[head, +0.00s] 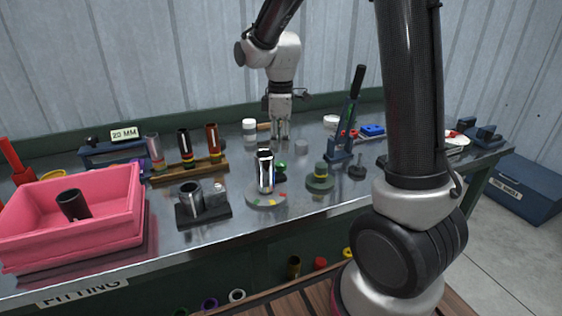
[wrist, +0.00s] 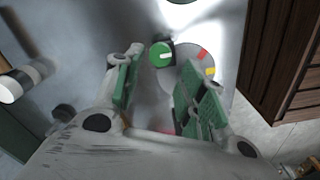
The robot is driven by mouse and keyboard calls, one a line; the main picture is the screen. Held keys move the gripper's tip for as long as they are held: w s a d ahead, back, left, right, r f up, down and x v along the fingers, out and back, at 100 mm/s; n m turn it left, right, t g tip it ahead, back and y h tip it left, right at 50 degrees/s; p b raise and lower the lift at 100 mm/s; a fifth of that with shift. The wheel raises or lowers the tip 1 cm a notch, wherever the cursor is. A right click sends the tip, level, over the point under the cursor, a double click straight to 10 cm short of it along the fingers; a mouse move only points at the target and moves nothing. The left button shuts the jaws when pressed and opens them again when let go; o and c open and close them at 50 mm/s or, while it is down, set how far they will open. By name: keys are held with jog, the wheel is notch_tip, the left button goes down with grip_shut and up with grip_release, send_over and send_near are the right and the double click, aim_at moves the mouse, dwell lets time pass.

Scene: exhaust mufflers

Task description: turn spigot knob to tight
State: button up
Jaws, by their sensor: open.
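A chrome spigot tube (head: 265,172) stands upright on a round grey base (head: 262,202) with coloured marks, near the bench's front middle. A green knob (head: 282,170) shows just right of the tube, partly hidden by it. In the wrist view the green knob (wrist: 160,55) lies at the edge of the grey base (wrist: 222,57), which shows red and yellow marks. My gripper (head: 280,136) points down above and behind the knob in the head view. In the wrist view my gripper (wrist: 160,68) is open and empty, its green-padded fingers either side of the knob's line, apparently short of it.
A second round base with an olive cylinder (head: 320,177) stands close right. A dark fixture (head: 204,212) is left, beside a pink bin (head: 75,225). A tall lever tool (head: 350,115) rises behind right. A white-lidded jar (head: 249,130) stands near my gripper.

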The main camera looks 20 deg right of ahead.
aim_at(281, 163)
notch_tip(281, 163, down, 7)
jog(key=shift+f, duration=0.1)
dwell(0.3)
jog(key=c, duration=0.8)
